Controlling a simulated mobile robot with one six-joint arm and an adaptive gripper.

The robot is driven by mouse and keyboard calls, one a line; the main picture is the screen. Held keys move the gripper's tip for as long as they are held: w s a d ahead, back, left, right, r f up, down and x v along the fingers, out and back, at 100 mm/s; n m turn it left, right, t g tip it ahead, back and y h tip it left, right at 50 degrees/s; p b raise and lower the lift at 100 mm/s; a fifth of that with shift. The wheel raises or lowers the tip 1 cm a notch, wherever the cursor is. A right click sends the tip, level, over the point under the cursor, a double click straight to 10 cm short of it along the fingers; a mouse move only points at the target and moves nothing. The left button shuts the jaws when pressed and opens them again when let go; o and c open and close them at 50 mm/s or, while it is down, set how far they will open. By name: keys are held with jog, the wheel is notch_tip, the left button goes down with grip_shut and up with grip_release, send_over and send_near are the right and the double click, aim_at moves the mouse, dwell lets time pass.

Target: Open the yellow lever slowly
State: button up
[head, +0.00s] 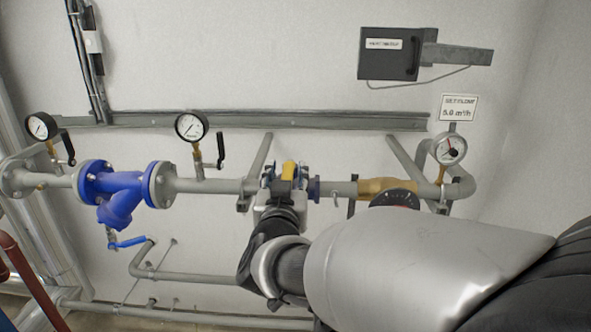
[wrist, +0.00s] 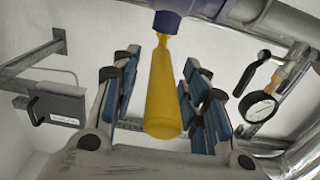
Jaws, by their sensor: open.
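The yellow lever (wrist: 163,95) hangs in the middle of the wrist view, its upper end at a dark blue valve fitting (wrist: 165,20) on the grey pipe. My gripper (wrist: 160,100) is open, with one blue-padded finger on each side of the lever. Gaps show between the lever and both fingers, so it is not gripped. In the head view my gripper (head: 283,180) is at the pipe, and a yellow piece of the lever (head: 289,170) shows between the fingers. My gripper and arm hide much of the valve there.
Along the pipe (head: 225,186) are a blue strainer (head: 122,190), gauges (head: 191,126) (head: 449,148) and a brass valve (head: 385,187) to the right. A dark box (head: 389,53) is on the wall above. A pipe support rail (head: 250,119) runs behind. The wall area between rail and box is clear.

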grip_shut()
dwell(0.4)
